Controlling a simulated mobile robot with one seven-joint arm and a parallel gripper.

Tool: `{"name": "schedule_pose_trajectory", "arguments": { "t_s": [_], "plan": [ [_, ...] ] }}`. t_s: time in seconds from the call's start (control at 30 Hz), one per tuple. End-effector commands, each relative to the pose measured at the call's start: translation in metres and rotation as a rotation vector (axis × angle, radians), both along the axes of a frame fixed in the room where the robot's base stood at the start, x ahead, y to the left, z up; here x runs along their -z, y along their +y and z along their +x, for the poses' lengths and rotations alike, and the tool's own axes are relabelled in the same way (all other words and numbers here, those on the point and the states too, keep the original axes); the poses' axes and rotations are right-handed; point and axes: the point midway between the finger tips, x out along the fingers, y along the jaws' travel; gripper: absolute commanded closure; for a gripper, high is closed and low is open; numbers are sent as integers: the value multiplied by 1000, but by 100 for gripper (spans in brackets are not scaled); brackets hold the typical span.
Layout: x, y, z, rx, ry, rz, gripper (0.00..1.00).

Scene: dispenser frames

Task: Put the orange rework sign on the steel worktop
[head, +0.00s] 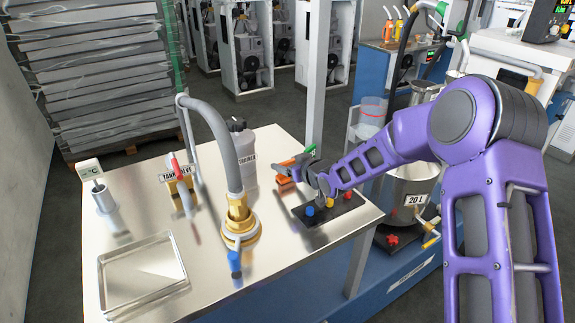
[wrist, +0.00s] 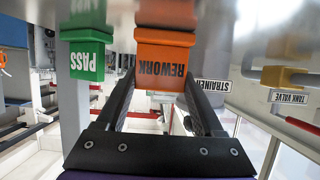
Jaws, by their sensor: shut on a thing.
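The orange rework sign (wrist: 163,60) is between the fingers of my gripper (wrist: 160,88) in the wrist view, its REWORK lettering facing the camera. In the head view the orange sign (head: 285,184) shows in part beside my gripper (head: 297,172), near the grey post at the back right of the steel worktop (head: 205,262). My gripper is shut on the sign. From these views I cannot tell whether the sign still touches its holder.
A green PASS sign (wrist: 86,60) hangs close beside the orange one. A strainer bottle (head: 243,155), a hose on a brass fitting (head: 240,222), a black panel with coloured knobs (head: 328,208) and a tray (head: 142,275) occupy the worktop. Its front middle is bare.

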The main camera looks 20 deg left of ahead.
Motion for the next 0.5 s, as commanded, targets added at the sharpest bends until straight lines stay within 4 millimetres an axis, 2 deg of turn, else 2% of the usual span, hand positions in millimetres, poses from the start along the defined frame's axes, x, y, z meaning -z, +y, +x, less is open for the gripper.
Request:
{"name": "schedule_pose_trajectory", "arguments": {
  "t_s": [0.2,0.23,0.4,0.5],
  "plan": [
    [3,0,0,0,0,0,87],
    [3,0,0,0,0,0,29],
    [2,0,0,0,0,0,1],
    [2,0,0,0,0,0,1]
  ]
}}
